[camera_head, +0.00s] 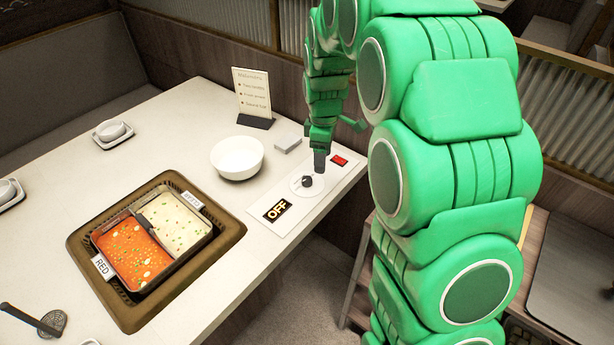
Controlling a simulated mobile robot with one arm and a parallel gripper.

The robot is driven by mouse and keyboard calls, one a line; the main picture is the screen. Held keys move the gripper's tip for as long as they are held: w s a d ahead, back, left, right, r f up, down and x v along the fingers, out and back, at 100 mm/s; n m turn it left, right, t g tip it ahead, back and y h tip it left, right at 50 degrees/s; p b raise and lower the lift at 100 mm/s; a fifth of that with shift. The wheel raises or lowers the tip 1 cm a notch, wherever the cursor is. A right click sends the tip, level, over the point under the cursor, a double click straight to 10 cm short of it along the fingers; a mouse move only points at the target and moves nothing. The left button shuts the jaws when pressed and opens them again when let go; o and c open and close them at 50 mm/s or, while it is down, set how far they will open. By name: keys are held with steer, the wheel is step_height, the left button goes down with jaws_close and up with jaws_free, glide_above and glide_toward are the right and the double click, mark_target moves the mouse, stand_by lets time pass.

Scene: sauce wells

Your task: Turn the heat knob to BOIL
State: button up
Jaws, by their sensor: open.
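The heat knob (307,181) is a small dark knob on a white round dial, set in a pale control panel (291,226) at the table's right edge. My gripper (319,168) points down just above and to the right of the knob and is open. Its fingertips are small here, and I cannot tell whether they touch the knob. The dial's markings are too small to read.
A red button (339,160) lies right of my gripper. A white bowl (237,158), a small grey box (288,144) and a menu stand (253,98) stand behind. A divided pot (119,284) of red and white broth sits in the table's recess to the left.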

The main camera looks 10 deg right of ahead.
mark_target(307, 179)
steer(key=w+a+f+n, duration=0.1)
steer(key=w+f, duration=0.2)
steer(key=w+a+f+n, duration=0.1)
steer(key=w+f+n, duration=0.1)
steer(key=w+f, duration=0.2)
steer(key=w+a+f+n, duration=0.1)
steer(key=w+f+n, duration=0.1)
steer(key=w+f, duration=0.2)
steer(key=shift+w+f+t, duration=0.25)
steer(key=shift+t, duration=0.05)
steer(key=shift+n, duration=0.3)
steer(key=shift+f, duration=3.95)
steer(key=c, duration=1.1)
steer(key=shift+o, duration=0.2)
